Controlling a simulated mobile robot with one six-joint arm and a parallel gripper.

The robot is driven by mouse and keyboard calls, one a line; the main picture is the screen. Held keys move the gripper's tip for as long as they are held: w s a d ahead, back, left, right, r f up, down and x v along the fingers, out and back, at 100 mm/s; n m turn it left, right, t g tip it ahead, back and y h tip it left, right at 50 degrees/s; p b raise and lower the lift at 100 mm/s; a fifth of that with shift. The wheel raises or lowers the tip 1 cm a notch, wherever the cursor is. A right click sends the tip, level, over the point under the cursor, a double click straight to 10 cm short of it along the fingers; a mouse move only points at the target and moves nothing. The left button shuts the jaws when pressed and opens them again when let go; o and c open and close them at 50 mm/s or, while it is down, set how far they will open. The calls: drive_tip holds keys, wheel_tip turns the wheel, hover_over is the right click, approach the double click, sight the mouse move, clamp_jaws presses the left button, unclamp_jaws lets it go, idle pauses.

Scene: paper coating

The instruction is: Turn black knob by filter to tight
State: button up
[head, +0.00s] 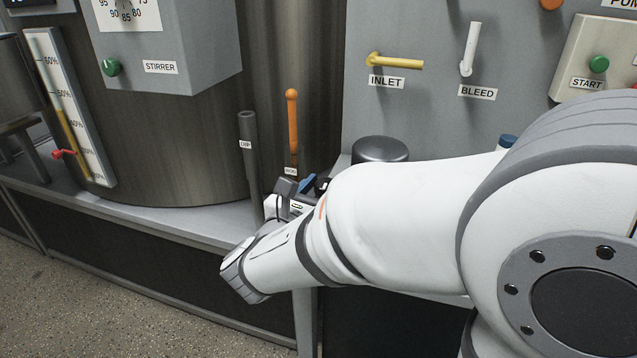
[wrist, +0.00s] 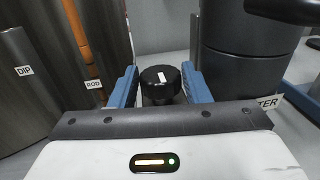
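The black knob (wrist: 160,88) shows in the wrist view, with a small white mark on its top. My gripper (wrist: 159,80) has its two blue fingers apart, one on each side of the knob. Narrow gaps seem to show beside the knob; I cannot tell whether either finger touches it. The filter (wrist: 240,65) is a dark cylinder just right of the right finger, its label partly hidden. In the head view the filter's top (head: 380,149) shows behind my arm. My gripper (head: 300,187) is left of it there, and the knob is hidden.
An orange rod (head: 292,125) and a grey dip tube (head: 249,150) stand left of my gripper. The yellow inlet handle (head: 395,62) and white bleed handle (head: 470,48) are on the panel above. A large steel tank (head: 180,150) stands at left.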

drive_tip(key=c, duration=0.4)
drive_tip(key=shift+a, duration=0.15)
drive_tip(key=shift+c, duration=0.7)
